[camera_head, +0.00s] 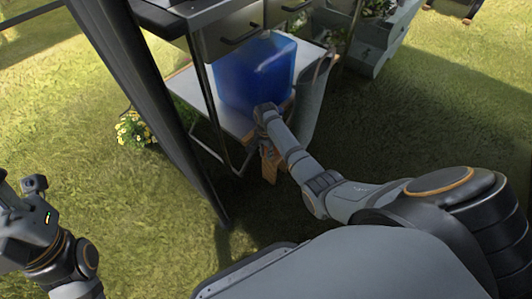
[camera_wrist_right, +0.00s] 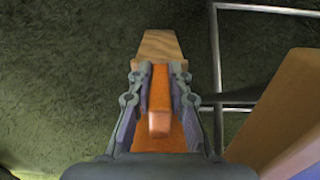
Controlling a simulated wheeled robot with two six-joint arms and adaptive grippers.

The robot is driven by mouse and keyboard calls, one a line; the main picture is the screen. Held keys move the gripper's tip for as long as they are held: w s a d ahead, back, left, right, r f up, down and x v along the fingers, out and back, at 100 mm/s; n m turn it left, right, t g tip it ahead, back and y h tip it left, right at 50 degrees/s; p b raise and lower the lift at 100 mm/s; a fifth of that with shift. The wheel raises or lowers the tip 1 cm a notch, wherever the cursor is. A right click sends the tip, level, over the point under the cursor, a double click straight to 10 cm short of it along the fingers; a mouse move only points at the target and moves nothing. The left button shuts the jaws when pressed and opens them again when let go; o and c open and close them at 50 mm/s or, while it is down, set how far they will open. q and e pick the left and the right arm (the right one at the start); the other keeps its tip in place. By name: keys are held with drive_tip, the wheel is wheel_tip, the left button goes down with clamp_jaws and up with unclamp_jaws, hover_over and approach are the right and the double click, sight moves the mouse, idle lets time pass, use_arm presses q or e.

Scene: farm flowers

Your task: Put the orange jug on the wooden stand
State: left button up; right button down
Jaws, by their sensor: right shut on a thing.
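My right gripper (camera_wrist_right: 155,105) is shut on the orange jug (camera_wrist_right: 160,125), with the orange part between its two fingers. In the head view the jug (camera_head: 270,167) shows as a small orange-brown shape below my right wrist, beside the stand's front edge. A tan wooden-looking piece (camera_wrist_right: 160,45) shows beyond the fingertips; I cannot tell whether it belongs to the jug. The wooden stand (camera_head: 185,88) has a pale top with wooden edges and thin metal legs. Its edge (camera_wrist_right: 285,105) shows close on the right in the wrist view. My left arm is at the lower left, its fingers out of view.
A large blue container (camera_head: 255,72) takes up much of the stand's top. A grey curved object (camera_head: 315,100) is right of the container. Yellow flowers (camera_head: 132,128) grow at left. Open grass lies right.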

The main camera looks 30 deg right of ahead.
idle(0.3)
drive_tip(key=c, duration=1.7)
unclamp_jaws()
drive_tip(key=shift+f, duration=0.1)
drive_tip(key=o, duration=0.4)
drive_tip(key=shift+o, duration=0.2)
